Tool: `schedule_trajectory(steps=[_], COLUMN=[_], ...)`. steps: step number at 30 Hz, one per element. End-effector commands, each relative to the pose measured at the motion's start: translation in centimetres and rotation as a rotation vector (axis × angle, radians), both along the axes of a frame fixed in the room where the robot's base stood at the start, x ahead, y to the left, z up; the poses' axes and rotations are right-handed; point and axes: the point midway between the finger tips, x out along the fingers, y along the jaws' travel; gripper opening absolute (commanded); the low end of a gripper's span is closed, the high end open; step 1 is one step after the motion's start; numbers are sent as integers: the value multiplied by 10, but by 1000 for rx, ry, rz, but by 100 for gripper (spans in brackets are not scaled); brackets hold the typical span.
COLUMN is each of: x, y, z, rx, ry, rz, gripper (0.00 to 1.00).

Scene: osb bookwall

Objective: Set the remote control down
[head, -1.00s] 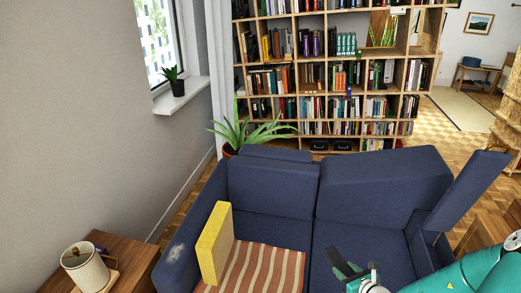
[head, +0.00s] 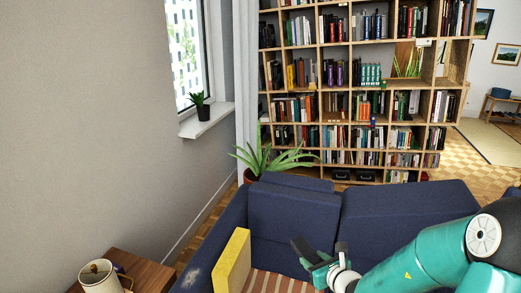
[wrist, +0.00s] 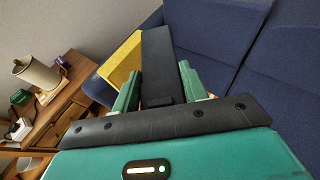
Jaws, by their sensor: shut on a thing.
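The remote control (wrist: 157,60) is a long, dark, flat bar in the wrist view. My gripper (wrist: 158,88) is shut on it, with a teal finger on each side, and the remote points away from the wrist. In the head view my gripper (head: 322,262) is above the blue sofa (head: 285,215), and the dark remote (head: 302,249) sticks out to its upper left. The remote's underside and its gap to the sofa cannot be judged.
A yellow cushion (head: 232,262) stands on the sofa's left seat beside a striped orange cloth (head: 270,283). A plant (head: 268,160) and a bookshelf (head: 350,130) stand behind the sofa.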

Motion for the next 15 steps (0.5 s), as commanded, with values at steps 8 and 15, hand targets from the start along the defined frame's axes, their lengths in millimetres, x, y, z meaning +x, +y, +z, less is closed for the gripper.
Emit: schedule_trajectory(steps=[8, 15], x=[7, 8], y=[3, 5], z=[57, 65], rx=[7, 12], ry=[-11, -11], rz=[-90, -104], gripper=[19, 19])
